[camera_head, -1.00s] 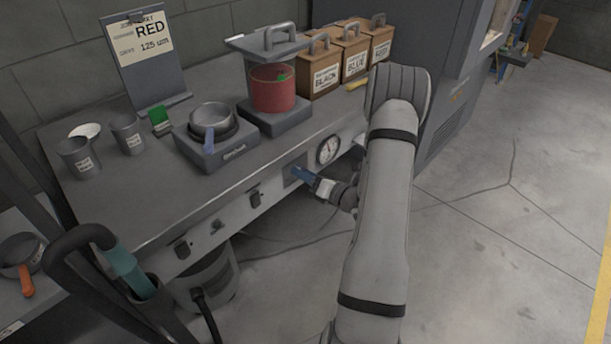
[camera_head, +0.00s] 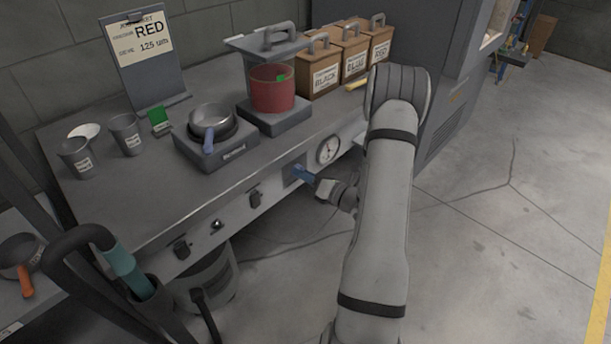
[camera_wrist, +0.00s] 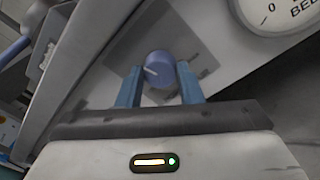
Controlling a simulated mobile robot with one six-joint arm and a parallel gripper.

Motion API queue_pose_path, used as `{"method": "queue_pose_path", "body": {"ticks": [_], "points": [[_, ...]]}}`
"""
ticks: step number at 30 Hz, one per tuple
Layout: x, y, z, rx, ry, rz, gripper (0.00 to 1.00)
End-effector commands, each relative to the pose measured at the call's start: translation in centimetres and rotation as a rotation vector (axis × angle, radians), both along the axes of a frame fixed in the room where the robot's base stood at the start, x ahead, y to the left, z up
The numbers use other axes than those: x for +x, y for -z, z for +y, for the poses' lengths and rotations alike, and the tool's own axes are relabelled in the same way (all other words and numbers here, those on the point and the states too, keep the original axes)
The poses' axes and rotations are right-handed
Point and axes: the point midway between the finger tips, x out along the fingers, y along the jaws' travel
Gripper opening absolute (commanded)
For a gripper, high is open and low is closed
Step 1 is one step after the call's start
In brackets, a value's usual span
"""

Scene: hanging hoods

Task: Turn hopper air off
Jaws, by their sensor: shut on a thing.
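A blue round knob (camera_wrist: 160,70) with a pale pointer line sits on a grey square plate on the bench's front panel. My gripper (camera_wrist: 160,88) has its two blue fingers on either side of the knob and is shut on it. The gauge also shows in part in the wrist view (camera_wrist: 275,12). A clear hopper with red contents (camera_head: 272,88) stands on the bench above.
Several black and silver switches line the panel to the left. Open floor lies to the right.

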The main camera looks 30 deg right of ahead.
Motion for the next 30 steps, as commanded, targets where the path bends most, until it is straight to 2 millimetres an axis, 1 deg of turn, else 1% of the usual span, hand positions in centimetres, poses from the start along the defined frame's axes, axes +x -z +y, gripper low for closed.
{"method": "queue_pose_path", "body": {"ticks": [5,11,30], "points": [[-0.01,0.17,0.02,-0.068,0.000,-0.025,0.10],[0.01,0.24,0.03,-0.209,0.000,-0.076,0.10],[-0.04,0.34,0.17,-0.781,0.000,-0.285,0.10]]}}
